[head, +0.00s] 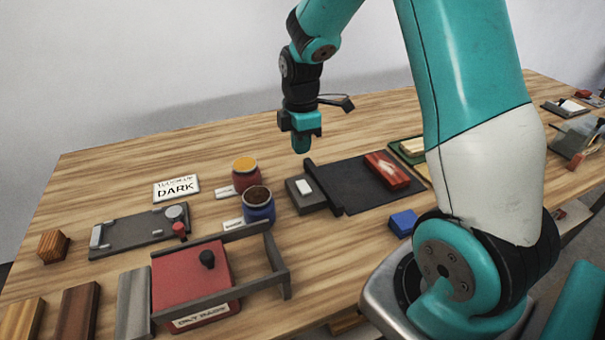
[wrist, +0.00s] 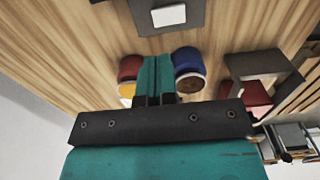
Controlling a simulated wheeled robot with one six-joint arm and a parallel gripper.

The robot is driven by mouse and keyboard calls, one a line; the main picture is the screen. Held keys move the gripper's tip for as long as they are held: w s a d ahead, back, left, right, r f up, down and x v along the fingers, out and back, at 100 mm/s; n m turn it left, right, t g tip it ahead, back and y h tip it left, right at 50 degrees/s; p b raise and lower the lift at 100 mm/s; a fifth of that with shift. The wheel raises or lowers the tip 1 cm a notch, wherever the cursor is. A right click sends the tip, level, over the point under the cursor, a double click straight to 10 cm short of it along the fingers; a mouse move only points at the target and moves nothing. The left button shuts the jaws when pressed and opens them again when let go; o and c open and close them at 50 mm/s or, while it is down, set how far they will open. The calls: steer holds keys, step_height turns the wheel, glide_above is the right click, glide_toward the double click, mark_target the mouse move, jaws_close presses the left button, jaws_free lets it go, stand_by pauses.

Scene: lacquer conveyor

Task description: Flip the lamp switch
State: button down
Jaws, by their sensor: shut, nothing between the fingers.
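A dark grey box with a white rocker-like plate (head: 304,187), which looks like the lamp switch, sits at mid-table beside a dark flat belt. The white plate (wrist: 168,15) also shows at the top of the wrist view. My gripper (head: 301,146) hangs pointing down above the table, its fingers together and empty, apart from the switch. In the wrist view the teal fingers (wrist: 155,70) are pressed together and point toward the white plate. I cannot make out a lamp for certain.
The dark belt (head: 345,178) carries a red block (head: 387,170). A blue jar (head: 258,209) and a red jar with orange contents (head: 246,174) stand left of the switch. A grey frame (head: 277,262) spans a red box (head: 195,278). Bare wood lies behind the jars.

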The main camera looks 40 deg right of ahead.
mark_target(301, 183)
step_height(301, 183, down, 10)
steer(key=shift+r+p, duration=0.25)
steer(key=shift+p, duration=0.3)
